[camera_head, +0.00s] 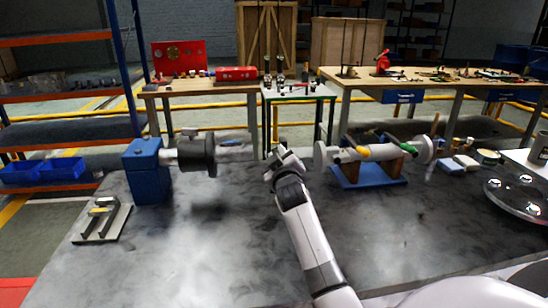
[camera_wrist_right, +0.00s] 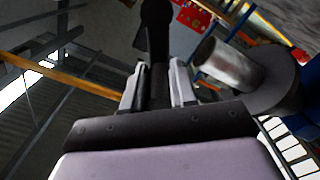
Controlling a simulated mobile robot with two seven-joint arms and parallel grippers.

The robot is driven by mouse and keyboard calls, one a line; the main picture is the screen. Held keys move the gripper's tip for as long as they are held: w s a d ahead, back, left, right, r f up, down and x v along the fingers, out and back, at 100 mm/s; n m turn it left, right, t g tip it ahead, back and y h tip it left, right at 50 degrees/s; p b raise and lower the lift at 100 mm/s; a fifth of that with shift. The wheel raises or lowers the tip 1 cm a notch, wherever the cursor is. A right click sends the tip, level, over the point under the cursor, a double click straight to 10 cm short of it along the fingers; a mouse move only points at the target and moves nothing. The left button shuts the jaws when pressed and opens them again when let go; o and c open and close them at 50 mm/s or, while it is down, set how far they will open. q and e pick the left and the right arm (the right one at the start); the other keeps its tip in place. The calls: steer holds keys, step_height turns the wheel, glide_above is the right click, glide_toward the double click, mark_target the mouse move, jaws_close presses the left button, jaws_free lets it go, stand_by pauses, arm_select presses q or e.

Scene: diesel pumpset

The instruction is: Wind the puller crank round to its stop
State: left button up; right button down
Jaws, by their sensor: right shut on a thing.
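My right gripper (camera_head: 283,160) is at mid-table, right of the black drum (camera_head: 197,153) on the blue block (camera_head: 148,172). A pale shaft end (camera_head: 236,146) sticks out of the drum towards the gripper. In the right wrist view the gripper (camera_wrist_right: 158,88) is shut on a dark bar with a rounded end (camera_wrist_right: 155,28), which I take to be the puller crank's handle. The rest of the crank is hard to make out in the head view. A bright metal cylinder (camera_wrist_right: 228,65) and a dark round body (camera_wrist_right: 275,88) show to the right of the fingers. My left gripper is not in view.
A white pipe-like part with green and yellow levers (camera_head: 372,152) rests on a blue stand (camera_head: 368,178) at right. A small metal fixture (camera_head: 101,220) lies at the left. A round grey tray (camera_head: 512,196) is at far right. The front table top is clear.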

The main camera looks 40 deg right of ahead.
steer(key=shift+s+d+r+m, duration=0.25)
steer(key=shift+d+r+m, duration=0.25)
steer(key=shift+d+r, duration=0.05)
steer(key=c, duration=1.2)
jaws_free()
steer(key=o, duration=0.3)
steer(key=shift+s+d+f, duration=0.1)
steer(key=shift+s+f, duration=0.05)
steer(key=shift+f, duration=0.05)
steer(key=shift+a+f, duration=0.15)
steer(key=shift+a, duration=0.05)
steer(key=shift+s+a, duration=0.35)
steer(key=shift+s, duration=0.1)
steer(key=shift+v, duration=2.95)
